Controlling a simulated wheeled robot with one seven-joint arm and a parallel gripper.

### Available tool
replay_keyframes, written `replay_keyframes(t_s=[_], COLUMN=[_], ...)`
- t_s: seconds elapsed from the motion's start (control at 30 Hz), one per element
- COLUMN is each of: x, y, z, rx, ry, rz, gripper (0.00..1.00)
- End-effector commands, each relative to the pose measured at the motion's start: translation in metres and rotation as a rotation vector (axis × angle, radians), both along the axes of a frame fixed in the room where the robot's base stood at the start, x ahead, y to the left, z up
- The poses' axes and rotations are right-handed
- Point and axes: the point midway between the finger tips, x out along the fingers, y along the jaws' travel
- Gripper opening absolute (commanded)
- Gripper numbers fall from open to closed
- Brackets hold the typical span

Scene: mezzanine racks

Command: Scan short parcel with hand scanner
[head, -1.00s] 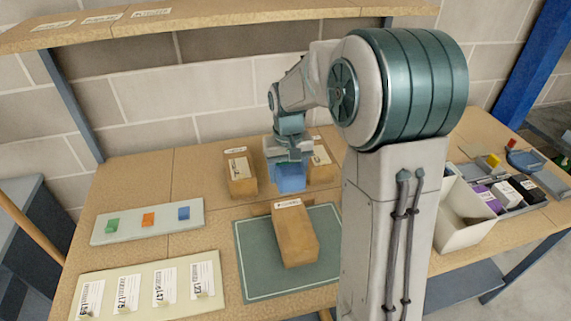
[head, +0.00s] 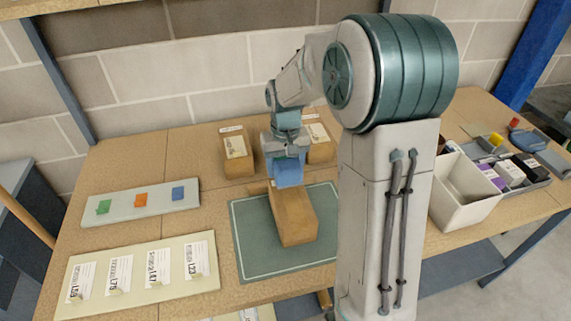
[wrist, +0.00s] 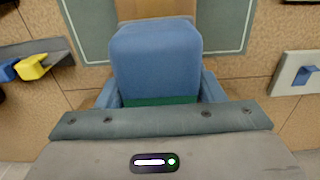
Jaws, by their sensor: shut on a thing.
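My gripper (head: 287,150) is shut on a blue hand scanner (head: 289,173), which points down over the far end of a brown parcel (head: 294,218). The parcel lies on a green mat (head: 250,262) with a pale border line. The scanner hides the parcel's far end, and I cannot tell whether they touch. In the wrist view the blue scanner (wrist: 157,60) fills the middle, with the parcel (wrist: 155,8) just beyond it. Two more brown parcels with white labels, one at the left (head: 237,164) and one at the right (head: 319,153), stand behind the gripper.
A board with green, orange and blue tabs (head: 125,207) lies at left, and a board with several labelled cards (head: 72,255) lies in front of it. At right are a white open bin (head: 460,212) and a grey tray (head: 540,180) of small items.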

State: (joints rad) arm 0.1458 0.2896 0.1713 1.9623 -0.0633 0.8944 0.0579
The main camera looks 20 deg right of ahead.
Motion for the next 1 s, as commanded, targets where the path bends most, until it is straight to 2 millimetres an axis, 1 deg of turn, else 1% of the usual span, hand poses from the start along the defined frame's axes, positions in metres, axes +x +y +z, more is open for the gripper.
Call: replay_keyframes(t_s=[0.37,1.0], x=[0.0003,0.0002], y=[0.0000,0.0000], z=[0.0004,-0.0083], rx=[0.000,0.000], ry=[-0.001,-0.001], rz=[0.000,0.000], gripper=[0.31,0.31])
